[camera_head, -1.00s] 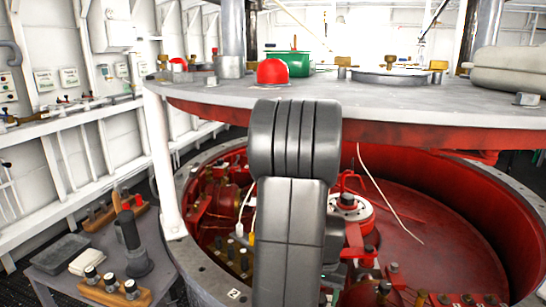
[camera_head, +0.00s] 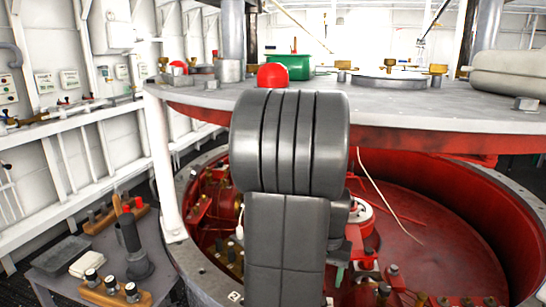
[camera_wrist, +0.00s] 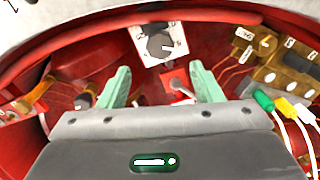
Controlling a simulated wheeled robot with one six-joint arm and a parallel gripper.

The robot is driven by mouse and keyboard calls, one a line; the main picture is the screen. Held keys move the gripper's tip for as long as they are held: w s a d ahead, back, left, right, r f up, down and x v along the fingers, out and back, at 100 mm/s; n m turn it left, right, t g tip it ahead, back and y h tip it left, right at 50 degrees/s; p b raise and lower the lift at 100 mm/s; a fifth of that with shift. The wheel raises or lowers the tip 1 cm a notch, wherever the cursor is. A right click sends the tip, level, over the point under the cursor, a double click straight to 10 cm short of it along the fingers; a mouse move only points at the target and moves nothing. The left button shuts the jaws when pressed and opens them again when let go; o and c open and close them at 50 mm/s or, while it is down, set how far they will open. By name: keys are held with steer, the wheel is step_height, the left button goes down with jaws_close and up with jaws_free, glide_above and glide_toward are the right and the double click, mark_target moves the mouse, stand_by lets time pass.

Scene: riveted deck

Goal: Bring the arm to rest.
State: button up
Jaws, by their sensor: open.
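My gripper shows in the wrist view (camera_wrist: 162,88), with two pale green fingers held well apart and nothing between them. It points into the red round well (camera_head: 440,235), over its fittings. Beyond the fingers are a grey square plate with a round dark knob (camera_wrist: 160,44) and a small red block with a silver lever (camera_wrist: 177,88). In the head view my grey arm stands in the middle and hides part of the well; the gripper is mostly hidden behind it.
A small side table (camera_head: 60,285) with tools stands at lower left. Green, yellow and white plugs with cables (camera_wrist: 275,108) lie right of the gripper.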

step_height(320, 180, up, 6)
step_height(320, 180, down, 14)
steer(key=shift+a+f+b, duration=0.1)
steer(key=shift+b, duration=0.3)
steer(key=shift+f, duration=0.2)
steer(key=n, duration=0.6)
steer(key=shift+n, duration=0.3)
steer(key=n, duration=0.5)
steer(key=shift+a+n, duration=0.1)
steer(key=shift+n, duration=0.2)
steer(key=shift+w+r+p, duration=0.1)
steer(key=shift+r+p, duration=0.3)
steer(key=shift+r, duration=2.7)
